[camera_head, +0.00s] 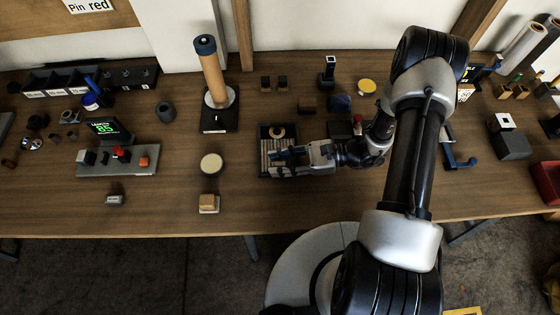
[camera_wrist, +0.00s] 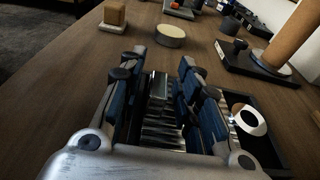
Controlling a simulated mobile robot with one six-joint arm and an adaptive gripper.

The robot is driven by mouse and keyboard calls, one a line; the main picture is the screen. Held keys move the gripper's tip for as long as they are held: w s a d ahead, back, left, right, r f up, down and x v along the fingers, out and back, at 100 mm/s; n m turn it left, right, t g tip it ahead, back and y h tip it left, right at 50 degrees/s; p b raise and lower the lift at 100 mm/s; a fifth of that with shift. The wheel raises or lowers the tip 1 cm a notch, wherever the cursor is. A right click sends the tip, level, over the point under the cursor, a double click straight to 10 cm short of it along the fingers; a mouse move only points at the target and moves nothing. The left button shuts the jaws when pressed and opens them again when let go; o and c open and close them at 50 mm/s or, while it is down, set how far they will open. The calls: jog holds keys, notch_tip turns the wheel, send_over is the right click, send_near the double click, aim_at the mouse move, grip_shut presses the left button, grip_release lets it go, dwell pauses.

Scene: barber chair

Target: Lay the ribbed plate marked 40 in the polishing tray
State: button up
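A small black tray (camera_head: 296,129) stands on the bench left of my forearm. It also shows in the wrist view (camera_wrist: 266,150), at the right. Inside it are a pale round piece with a dark opening (camera_wrist: 249,120) and light ribbed strips (camera_head: 267,149). My gripper (camera_head: 278,154) is low over the tray, pointing left. In the wrist view its blue-padded fingers (camera_wrist: 157,78) are spread apart. A silvery ribbed surface (camera_wrist: 158,112) shows between and below them; I cannot tell whether they touch it. I see no number 40.
A round cream-topped piece (camera_head: 211,164) and a wooden block (camera_head: 208,202) stand to the left. A tall wooden post (camera_head: 211,75) on a black base stands behind. A control box (camera_head: 118,162) is further left. The front bench strip is mostly clear.

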jog(key=shift+o, duration=0.4)
jog(key=d, duration=0.4)
jog(key=d+r, duration=0.1)
jog(key=d, duration=0.3)
jog(key=d+r, duration=0.1)
jog(key=d, duration=0.2)
jog(key=shift+s+d+r, duration=0.2)
jog(key=shift+d, duration=0.2)
jog(key=s+r+n+t+h, duration=0.1)
jog(key=s+r+n+h, duration=0.3)
jog(key=r, duration=0.5)
jog(key=s+r+n+t+h, duration=0.1)
jog(key=s+r+n+h, duration=0.3)
jog(key=r+n+h, duration=0.2)
jog(key=s+r+n+t+h, duration=0.2)
jog(key=s+r+n+h, duration=0.3)
jog(key=r, duration=0.8)
jog(key=a+n, duration=0.1)
jog(key=n, duration=0.2)
jog(key=shift+h, duration=0.4)
jog(key=shift+d+r, duration=0.1)
jog(key=shift+c, duration=0.6)
